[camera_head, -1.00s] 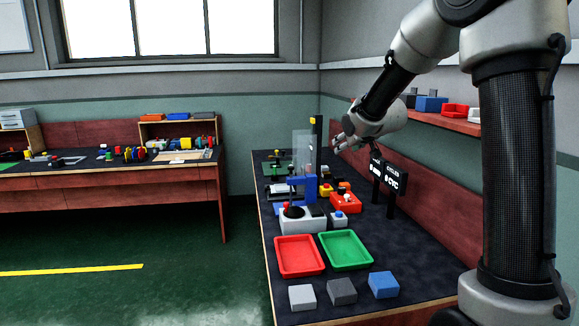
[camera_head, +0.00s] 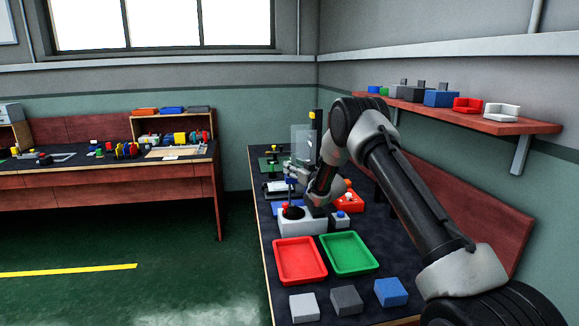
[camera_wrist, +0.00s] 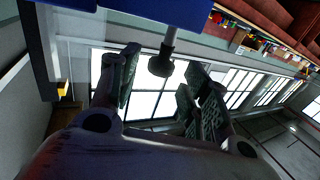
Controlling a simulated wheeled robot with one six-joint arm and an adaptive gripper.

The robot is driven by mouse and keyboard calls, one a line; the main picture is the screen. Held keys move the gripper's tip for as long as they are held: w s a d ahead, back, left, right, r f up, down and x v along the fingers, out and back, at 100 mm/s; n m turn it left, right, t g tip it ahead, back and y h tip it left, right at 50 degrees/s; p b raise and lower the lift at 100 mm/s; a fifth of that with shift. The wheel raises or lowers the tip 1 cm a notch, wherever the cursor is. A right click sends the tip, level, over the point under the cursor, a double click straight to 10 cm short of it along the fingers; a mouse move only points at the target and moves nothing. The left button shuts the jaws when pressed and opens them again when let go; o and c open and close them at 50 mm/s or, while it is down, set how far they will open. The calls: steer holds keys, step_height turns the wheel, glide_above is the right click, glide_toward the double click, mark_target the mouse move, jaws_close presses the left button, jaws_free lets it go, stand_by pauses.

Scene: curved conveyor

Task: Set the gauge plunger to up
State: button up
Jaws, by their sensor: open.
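The gauge stands on the bench with a pale grey base (camera_head: 302,224) and a black round plate (camera_head: 293,212). Its blue upper part (camera_wrist: 165,10) fills the top of the wrist view. The grey plunger (camera_wrist: 168,48) sticks out of the blue part and ends in a dark round tip. My gripper (camera_head: 293,172) is at the gauge's upper part, coming in from the right. In the wrist view my gripper (camera_wrist: 160,76) has its fingers apart, one on each side of the plunger's tip, with visible gaps. My gripper and arm hide much of the gauge in the head view.
A red tray (camera_head: 299,281) and a green tray (camera_head: 349,274) lie in front of the gauge. Grey and blue blocks (camera_head: 390,292) sit at the near edge. A clear panel (camera_head: 303,140) stands behind. A wall shelf (camera_head: 480,120) holds parts at right.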

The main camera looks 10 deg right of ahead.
steer(key=shift+x, duration=1.7)
jaws_close()
step_height(320, 180, up, 8)
steer(key=shift+f, duration=0.15)
jaws_free()
steer(key=shift+f, duration=0.1)
